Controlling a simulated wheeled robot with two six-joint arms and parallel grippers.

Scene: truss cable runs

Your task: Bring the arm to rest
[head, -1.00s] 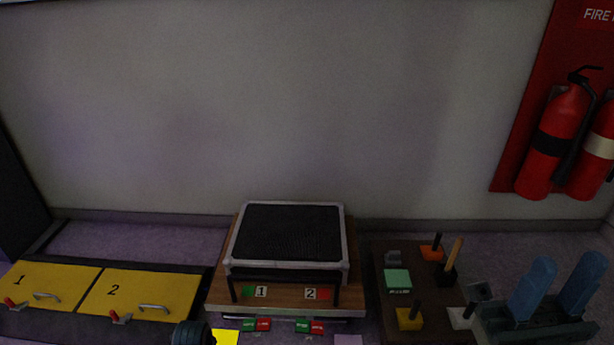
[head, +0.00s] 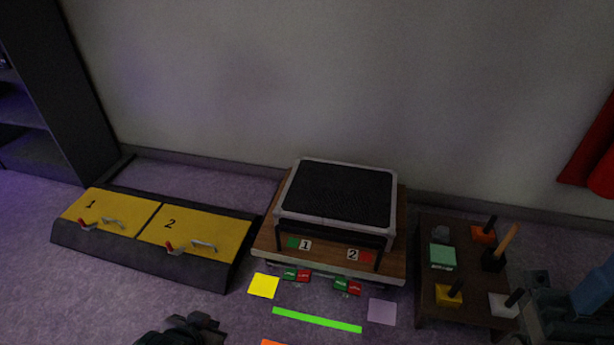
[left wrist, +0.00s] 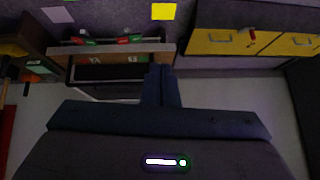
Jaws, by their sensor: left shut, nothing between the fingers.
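My left gripper (head: 192,324) shows as a dark shape at the bottom edge of the head view, in front of the yellow-topped box. In the left wrist view, the left gripper's fingers (left wrist: 162,84) are together, with nothing between them. The rest of my left arm is mostly cut off by the bottom of the head view.
A dark box with yellow lids (head: 201,233) lies at left. A wooden platform (head: 270,240) carries a black-topped frame (head: 337,192). A brown table (head: 465,313) with coloured blocks stands at right. Floor markers include a green strip (head: 317,320) and yellow square (head: 264,286).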

